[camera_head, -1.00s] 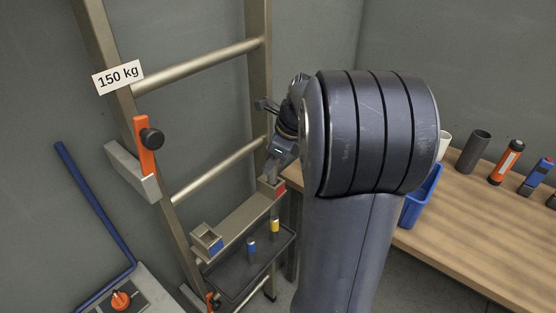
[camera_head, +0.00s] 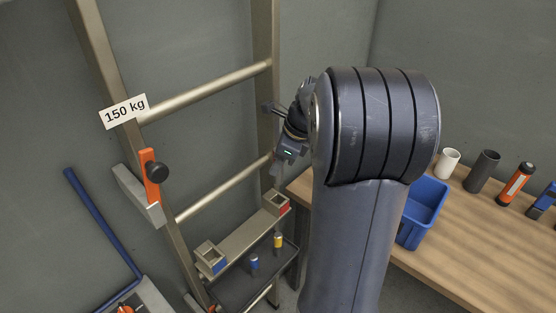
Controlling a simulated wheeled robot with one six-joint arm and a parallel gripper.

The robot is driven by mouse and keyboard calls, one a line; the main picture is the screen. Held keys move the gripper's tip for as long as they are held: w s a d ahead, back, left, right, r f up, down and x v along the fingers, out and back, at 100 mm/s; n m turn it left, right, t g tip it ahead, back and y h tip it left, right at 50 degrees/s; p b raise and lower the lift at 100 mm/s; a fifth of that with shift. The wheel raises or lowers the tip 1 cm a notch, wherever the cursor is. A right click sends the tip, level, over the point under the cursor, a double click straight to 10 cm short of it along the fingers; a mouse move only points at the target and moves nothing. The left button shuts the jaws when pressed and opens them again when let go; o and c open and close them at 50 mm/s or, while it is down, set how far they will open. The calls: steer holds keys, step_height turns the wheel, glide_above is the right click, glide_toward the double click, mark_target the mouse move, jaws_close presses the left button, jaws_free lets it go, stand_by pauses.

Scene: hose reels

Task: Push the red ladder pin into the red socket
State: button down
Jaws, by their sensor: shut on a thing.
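The red socket (camera_head: 278,203) is a small beige box with a red face at the right end of the beige ladder bracket. My gripper (camera_head: 275,170) points down above it, with a visible gap between the fingers and the socket. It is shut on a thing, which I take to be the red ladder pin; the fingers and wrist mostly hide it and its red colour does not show. No red pin stands on the dark tray. The dark arm link covers the area just right of the gripper.
A blue-marked socket (camera_head: 210,258) sits at the bracket's left end. The dark tray (camera_head: 240,293) below holds a blue pin (camera_head: 254,262) and a yellow pin (camera_head: 278,241). The ladder rail (camera_head: 265,80) rises beside my gripper.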

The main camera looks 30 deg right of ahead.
mark_target(278, 178)
steer(key=shift+f+b, duration=1.65)
steer(key=shift+f, duration=1.25)
steer(key=shift+p, duration=0.9)
steer(key=shift+f+b, duration=1.55)
steer(key=shift+f, duration=1.1)
steer(key=c, duration=1.1)
jaws_free()
steer(key=shift+c, duration=0.2)
steer(key=shift+r, duration=0.1)
steer(key=v, duration=1)
steer(key=shift+r, duration=0.4)
steer(key=shift+s+f, duration=0.1)
steer(key=shift+f, duration=0.05)
